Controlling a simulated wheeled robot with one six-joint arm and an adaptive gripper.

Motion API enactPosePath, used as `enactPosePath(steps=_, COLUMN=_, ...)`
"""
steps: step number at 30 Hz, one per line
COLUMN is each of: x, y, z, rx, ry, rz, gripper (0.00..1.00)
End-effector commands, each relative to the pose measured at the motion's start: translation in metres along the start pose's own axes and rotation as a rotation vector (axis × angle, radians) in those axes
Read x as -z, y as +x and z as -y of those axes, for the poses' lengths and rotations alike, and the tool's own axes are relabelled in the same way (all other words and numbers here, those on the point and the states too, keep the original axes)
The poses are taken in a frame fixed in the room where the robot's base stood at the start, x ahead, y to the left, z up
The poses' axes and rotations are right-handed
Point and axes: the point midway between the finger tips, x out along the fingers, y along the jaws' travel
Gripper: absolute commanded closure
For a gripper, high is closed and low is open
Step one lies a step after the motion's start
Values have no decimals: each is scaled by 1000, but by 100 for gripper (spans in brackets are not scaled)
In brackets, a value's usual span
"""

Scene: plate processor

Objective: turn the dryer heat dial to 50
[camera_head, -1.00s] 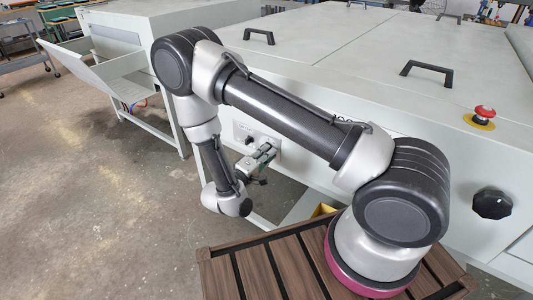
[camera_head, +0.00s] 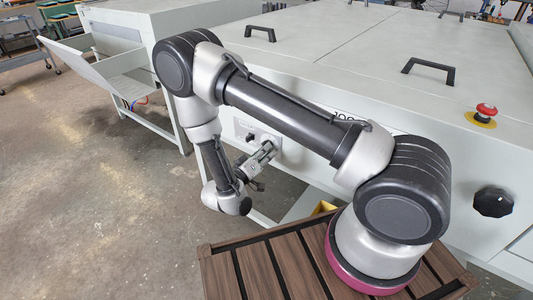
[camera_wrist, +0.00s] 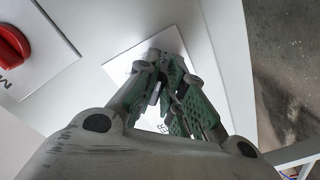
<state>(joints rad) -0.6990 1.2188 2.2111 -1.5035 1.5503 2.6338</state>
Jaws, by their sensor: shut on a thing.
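A white dial panel (camera_head: 242,127) is on the front of the pale machine (camera_head: 330,165), and a dark knob (camera_head: 250,138) shows on it. My gripper (camera_head: 268,148) is against the machine front just right of that knob. In the wrist view my gripper's green-padded fingers (camera_wrist: 166,80) are closed in over a white label plate (camera_wrist: 175,42) with partly hidden lettering ending in "ER". They are shut on what appears to be the dryer heat dial. The dial itself is mostly hidden by the fingers, and its pointer and scale cannot be read.
A red dial (camera_wrist: 10,46) on another plate is beside my gripper in the wrist view. A black knob (camera_head: 492,202) and a red emergency button (camera_head: 486,110) are on the machine at right. Open floor (camera_head: 110,200) lies at left.

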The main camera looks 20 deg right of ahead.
Motion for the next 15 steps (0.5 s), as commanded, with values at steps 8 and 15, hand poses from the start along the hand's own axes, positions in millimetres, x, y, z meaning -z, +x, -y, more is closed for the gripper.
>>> enactPosePath(steps=8, x=2, y=2, z=-1, rx=-6, ry=16, rz=0, gripper=100)
enactPosePath(steps=15, x=2, y=2, z=-1, rx=-6, ry=15, rz=0, gripper=80)
